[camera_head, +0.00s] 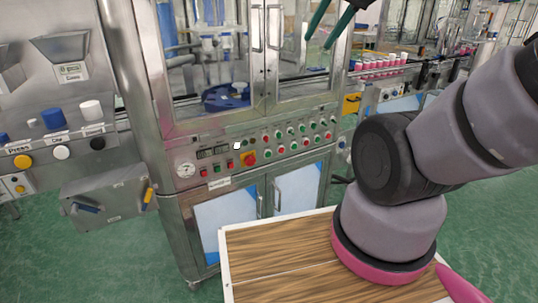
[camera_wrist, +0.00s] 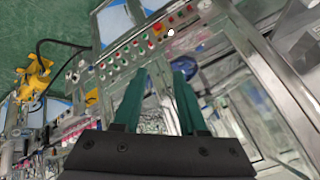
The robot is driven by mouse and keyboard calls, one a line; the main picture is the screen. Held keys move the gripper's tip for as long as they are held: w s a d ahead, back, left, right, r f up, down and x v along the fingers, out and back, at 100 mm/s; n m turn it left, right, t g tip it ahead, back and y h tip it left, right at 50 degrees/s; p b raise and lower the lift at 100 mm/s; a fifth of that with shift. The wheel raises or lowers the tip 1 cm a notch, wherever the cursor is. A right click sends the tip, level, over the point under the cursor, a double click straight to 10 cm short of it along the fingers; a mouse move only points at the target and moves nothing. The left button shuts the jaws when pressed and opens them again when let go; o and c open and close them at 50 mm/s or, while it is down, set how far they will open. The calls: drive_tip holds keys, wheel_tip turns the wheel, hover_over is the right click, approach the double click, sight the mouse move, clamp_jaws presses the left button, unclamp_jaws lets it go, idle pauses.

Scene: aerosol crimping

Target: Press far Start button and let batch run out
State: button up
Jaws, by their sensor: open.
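The machine's control panel (camera_head: 290,157) has rows of small green and red buttons (camera_head: 291,130) below its glass doors. It also shows in the wrist view (camera_wrist: 118,57), slanting across the upper middle. Button labels are too small to read, so I cannot tell which one is the far Start button. A red-and-orange switch (camera_head: 248,157) sits left of the rows, near a small white square (camera_head: 237,146). My gripper (camera_head: 317,43) has dark green fingers, apart and empty, in front of the glass doors and above the panel. In the wrist view my gripper (camera_wrist: 160,75) points toward the panel without visible contact.
A round gauge (camera_head: 186,170) is at the panel's left end. Pink cans (camera_head: 375,65) stand in a line at the right. A grey machine with coloured knobs (camera_head: 53,118) stands at the left. A yellow object (camera_wrist: 34,76) shows in the wrist view. Green floor (camera_head: 60,260) is open at lower left.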

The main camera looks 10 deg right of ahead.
clamp_jaws()
